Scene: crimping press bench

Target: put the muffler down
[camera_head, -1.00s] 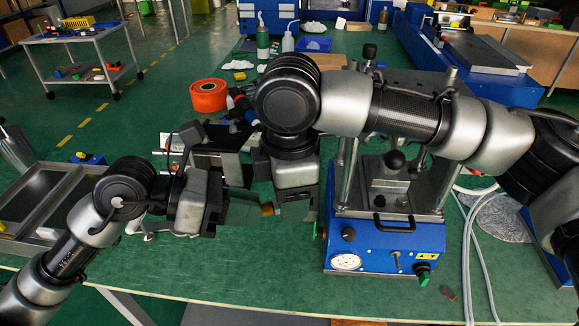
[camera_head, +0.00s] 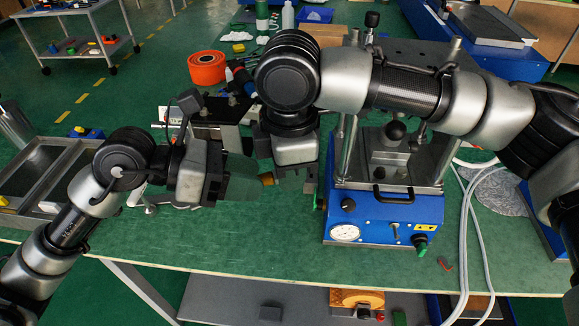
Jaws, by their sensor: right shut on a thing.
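The muffler (camera_head: 267,178) shows as a small brass-coloured piece in the middle of the head view, between my two grippers. My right gripper (camera_head: 285,180), whose arm reaches across from the right, is shut on it and holds it left of the blue press (camera_head: 385,232). My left gripper (camera_head: 243,180) comes in from the left, with its fingers close to the muffler's left side. Whether the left fingers touch it, or are open or shut, I cannot tell. Most of the muffler is hidden by the fingers.
The green bench top (camera_head: 255,240) is clear in front of the grippers. Metal trays (camera_head: 70,165) lie at the left. An orange roll (camera_head: 207,68) stands behind the grippers. Pale hoses (camera_head: 467,235) run down right of the press. A lower shelf (camera_head: 232,302) shows below the bench edge.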

